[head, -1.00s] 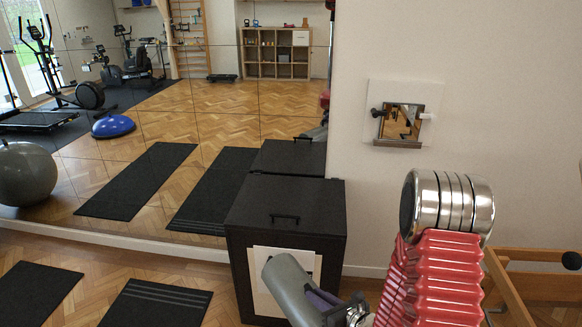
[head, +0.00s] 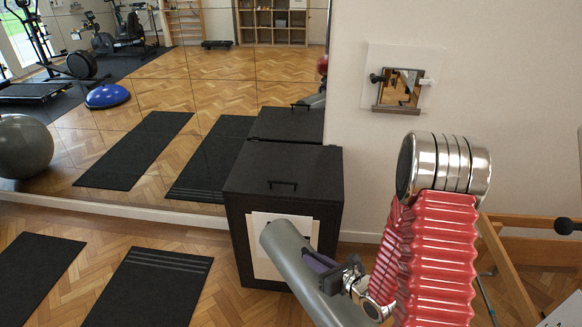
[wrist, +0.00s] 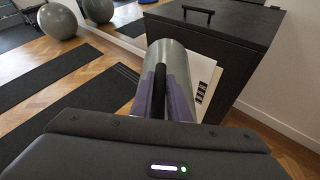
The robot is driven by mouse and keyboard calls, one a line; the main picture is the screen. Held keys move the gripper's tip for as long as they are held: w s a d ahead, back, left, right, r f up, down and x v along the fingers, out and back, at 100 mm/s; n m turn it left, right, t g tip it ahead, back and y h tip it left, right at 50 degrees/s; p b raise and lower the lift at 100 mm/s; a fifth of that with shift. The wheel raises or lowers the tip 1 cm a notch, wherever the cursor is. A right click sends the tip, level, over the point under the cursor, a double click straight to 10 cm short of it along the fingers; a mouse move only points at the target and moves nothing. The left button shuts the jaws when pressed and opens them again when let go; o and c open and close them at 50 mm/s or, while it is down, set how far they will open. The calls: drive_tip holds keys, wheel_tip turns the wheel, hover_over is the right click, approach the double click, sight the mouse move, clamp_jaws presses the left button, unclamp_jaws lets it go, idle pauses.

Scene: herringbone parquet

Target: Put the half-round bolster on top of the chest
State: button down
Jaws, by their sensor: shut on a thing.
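The half-round bolster (head: 287,256) is a long grey piece. It is held in my gripper (head: 335,272), which is shut on it. In the head view the bolster is tilted and stands in front of the chest, overlapping its front face. The chest (head: 283,166) is a black box with a dark handle on its shut lid and a white label on its front. In the wrist view the bolster (wrist: 172,62) points away from my gripper (wrist: 160,112) towards the chest (wrist: 212,32), whose lid lies beyond it. The bolster's lower end is hidden in the head view.
A mirrored wall (head: 180,90) stands behind the chest and reflects the room. Black mats (head: 150,285) lie on the parquet at left. A grey ball (wrist: 57,22) is farther left. A wooden frame (head: 515,270) stands at right. The chest's lid is bare apart from its handle.

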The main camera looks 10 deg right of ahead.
drive_tip(key=shift+w+r, duration=0.1)
drive_tip(key=shift+r, duration=0.05)
drive_tip(key=w+d+r+m+h, duration=0.1)
drive_tip(key=w+d+r, duration=0.1)
drive_tip(key=r, duration=0.7)
drive_tip(key=w+d+r+m+t+h, duration=0.1)
drive_tip(key=w+d+r, duration=0.1)
drive_tip(key=d+r, duration=0.3)
drive_tip(key=shift+r+h, duration=0.3)
drive_tip(key=shift+r, duration=1.75)
drive_tip(key=shift+s, duration=0.15)
